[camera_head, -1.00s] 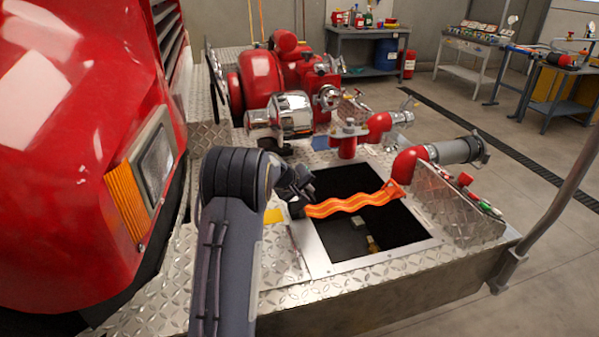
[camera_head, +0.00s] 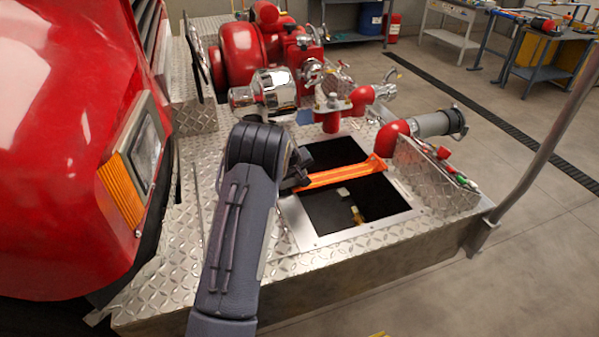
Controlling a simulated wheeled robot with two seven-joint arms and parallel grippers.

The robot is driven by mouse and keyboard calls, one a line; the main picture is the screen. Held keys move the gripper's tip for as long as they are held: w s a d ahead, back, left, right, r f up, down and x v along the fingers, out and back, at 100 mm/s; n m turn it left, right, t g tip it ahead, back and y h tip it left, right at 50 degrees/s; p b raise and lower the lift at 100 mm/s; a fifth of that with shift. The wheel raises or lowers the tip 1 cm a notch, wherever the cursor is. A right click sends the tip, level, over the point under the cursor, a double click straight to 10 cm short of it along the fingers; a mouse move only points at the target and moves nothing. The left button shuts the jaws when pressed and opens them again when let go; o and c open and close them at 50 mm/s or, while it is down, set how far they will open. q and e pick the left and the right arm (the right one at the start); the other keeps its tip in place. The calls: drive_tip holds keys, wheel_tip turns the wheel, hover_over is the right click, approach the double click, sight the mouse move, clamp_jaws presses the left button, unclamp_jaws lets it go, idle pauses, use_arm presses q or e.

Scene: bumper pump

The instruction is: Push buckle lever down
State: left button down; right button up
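An orange strap (camera_head: 340,176) runs straight across the dark square opening in the diamond-plate bumper (camera_head: 345,280). Its right end meets an orange end piece (camera_head: 376,163) by the red elbow pipe. My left gripper (camera_head: 300,170) is at the strap's left end, by the opening's left edge. Its fingers are small, dark and partly behind my arm, so I cannot tell whether they are open or shut, or touching the strap. No buckle lever can be made out; that spot is covered by my gripper and wrist. My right gripper is out of view.
A red pump with a chrome cylinder (camera_head: 275,90) stands behind my gripper. A red elbow pipe with a grey cap (camera_head: 438,122) is right of the opening. The red truck body (camera_head: 60,120) fills the left. A grey pole (camera_head: 545,140) rises at the right.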

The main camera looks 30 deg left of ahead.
use_arm(q)
drive_tip(key=shift+d, duration=0.1)
drive_tip(key=c, duration=1.8)
unclamp_jaws()
drive_tip(key=shift+f, duration=0.1)
drive_tip(key=shift+o, duration=0.2)
drive_tip(key=v, duration=0.8)
